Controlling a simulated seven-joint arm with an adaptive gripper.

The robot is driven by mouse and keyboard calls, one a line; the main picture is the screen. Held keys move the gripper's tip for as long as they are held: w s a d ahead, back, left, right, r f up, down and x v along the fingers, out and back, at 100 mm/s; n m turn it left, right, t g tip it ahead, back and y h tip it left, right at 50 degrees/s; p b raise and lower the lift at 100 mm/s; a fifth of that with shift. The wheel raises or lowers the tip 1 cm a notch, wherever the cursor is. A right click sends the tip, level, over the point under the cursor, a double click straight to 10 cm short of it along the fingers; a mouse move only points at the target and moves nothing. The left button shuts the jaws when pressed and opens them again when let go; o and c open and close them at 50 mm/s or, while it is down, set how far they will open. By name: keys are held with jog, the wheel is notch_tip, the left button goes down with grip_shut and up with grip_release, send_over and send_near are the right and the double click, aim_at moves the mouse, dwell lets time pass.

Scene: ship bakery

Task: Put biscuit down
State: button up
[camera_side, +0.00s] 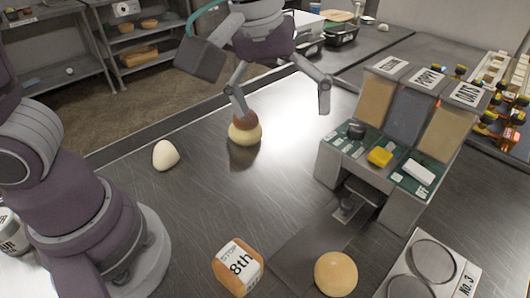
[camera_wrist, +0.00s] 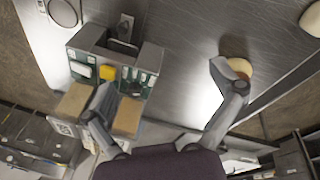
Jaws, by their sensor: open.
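A rounded piece with a brown top and a cream lower part (camera_side: 244,130), which looks like the biscuit, sits on the metal counter (camera_side: 205,205). I cannot tell whether it is one piece or a brown one on a pale one. My gripper (camera_side: 283,108) is open, its fingers spread wide. In the side view one fingertip overlaps the brown top; the other finger hangs over bare counter to the right. In the wrist view the piece (camera_wrist: 241,66) is partly hidden behind the right finger of my gripper (camera_wrist: 165,85); contact is unclear.
A pale dough ball (camera_side: 165,155) lies to the left. A dispenser with labelled hoppers (camera_side: 408,105) stands right of the gripper. A "No. 3" tray (camera_side: 465,285) is front right.

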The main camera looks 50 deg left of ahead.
jog(key=s+a+m+t, duration=0.3)
jog(key=s+a+m, duration=0.3)
jog(key=a, duration=0.5)
jog(key=shift+s+a+m+y, duration=0.3)
jog(key=shift+s+y, duration=0.1)
jog(key=shift+s, duration=0.35)
